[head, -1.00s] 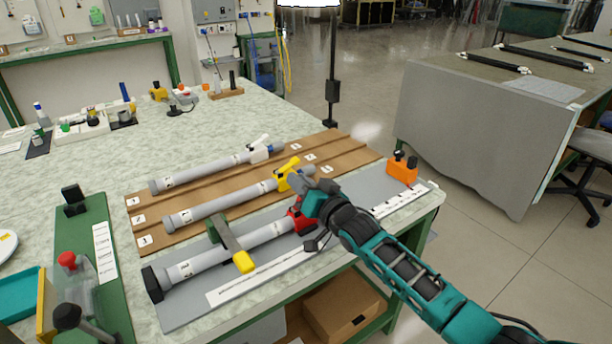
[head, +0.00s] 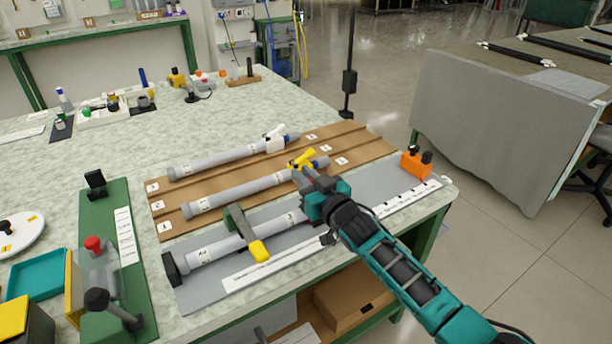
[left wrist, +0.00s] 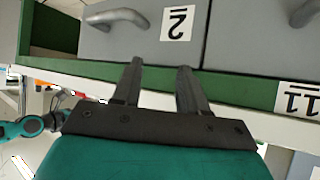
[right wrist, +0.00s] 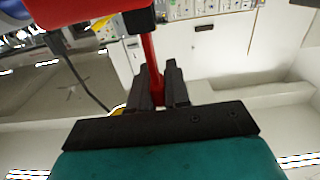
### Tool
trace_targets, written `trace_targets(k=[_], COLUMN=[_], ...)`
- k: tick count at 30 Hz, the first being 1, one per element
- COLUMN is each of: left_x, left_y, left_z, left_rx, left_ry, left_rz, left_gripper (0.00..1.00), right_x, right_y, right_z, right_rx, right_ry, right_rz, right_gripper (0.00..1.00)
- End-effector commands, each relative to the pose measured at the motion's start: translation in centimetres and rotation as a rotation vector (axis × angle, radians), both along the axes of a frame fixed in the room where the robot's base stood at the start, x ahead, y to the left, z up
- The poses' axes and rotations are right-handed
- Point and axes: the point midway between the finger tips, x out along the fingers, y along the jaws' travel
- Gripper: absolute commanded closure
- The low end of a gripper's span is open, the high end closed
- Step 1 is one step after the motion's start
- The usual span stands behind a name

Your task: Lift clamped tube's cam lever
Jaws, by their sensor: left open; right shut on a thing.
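The clamped grey tube (head: 225,246) lies at the front of the bench on a grey plate, under a green clamp (head: 241,228) with a yellow handle. My right gripper (head: 308,178) is at the tube's right end and covers its red collar in the head view. In the right wrist view, the fingers (right wrist: 157,88) are shut on the thin red cam lever (right wrist: 151,58), which joins the red collar (right wrist: 75,10). The lever's exact angle is hard to tell. My left gripper (left wrist: 157,80) is open and empty, facing grey drawer fronts, and is outside the head view.
Two other grey tubes lie behind on a brown board, one with a white lever (head: 274,135), one with a yellow lever (head: 303,158) close to my right gripper. An orange block (head: 416,165) stands at the right. A green fixture (head: 115,220) is at the left.

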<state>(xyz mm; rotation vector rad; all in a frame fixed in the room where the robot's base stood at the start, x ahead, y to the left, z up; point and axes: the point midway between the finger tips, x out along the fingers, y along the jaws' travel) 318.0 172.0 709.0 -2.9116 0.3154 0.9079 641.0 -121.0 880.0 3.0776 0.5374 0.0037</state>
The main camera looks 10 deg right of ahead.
Motion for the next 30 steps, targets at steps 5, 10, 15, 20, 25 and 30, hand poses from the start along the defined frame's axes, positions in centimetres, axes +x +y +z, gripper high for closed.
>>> trace_targets(k=[5, 10, 15, 20, 25, 30], left_x=[0.0, 0.0, 0.1, 0.1, 0.1, -0.1], left_y=[0.0, 0.0, 0.0, 0.0, 0.0, 0.2], left_z=[0.0, 0.1, 0.3, 0.5, 0.9, 0.9], left_rx=[0.0, 0.0, -0.001, -0.002, 0.0, 0.006], left_ry=[0.001, -0.001, -0.005, -0.007, -0.009, -0.003], left_rz=[0.0, 0.0, 0.0, 0.0, 0.0, 0.0], left_gripper=[0.57, 0.57, 0.57, 0.57, 0.57, 0.57], right_x=[0.0, 0.0, 0.0, -0.3, -2.0, -5.2], right_y=[0.2, 0.2, 0.1, 0.0, -0.7, -1.8], right_z=[0.1, 0.1, 0.0, 0.0, 0.0, 0.0], right_rx=[0.001, 0.002, 0.001, 0.001, 0.002, 0.001], right_ry=[-0.002, -0.001, -0.001, 0.001, 0.002, 0.004], right_rz=[0.003, 0.003, 0.002, 0.001, 0.001, 0.002], right_gripper=[1.0, 0.79, 0.77, 0.77, 0.77, 0.77])
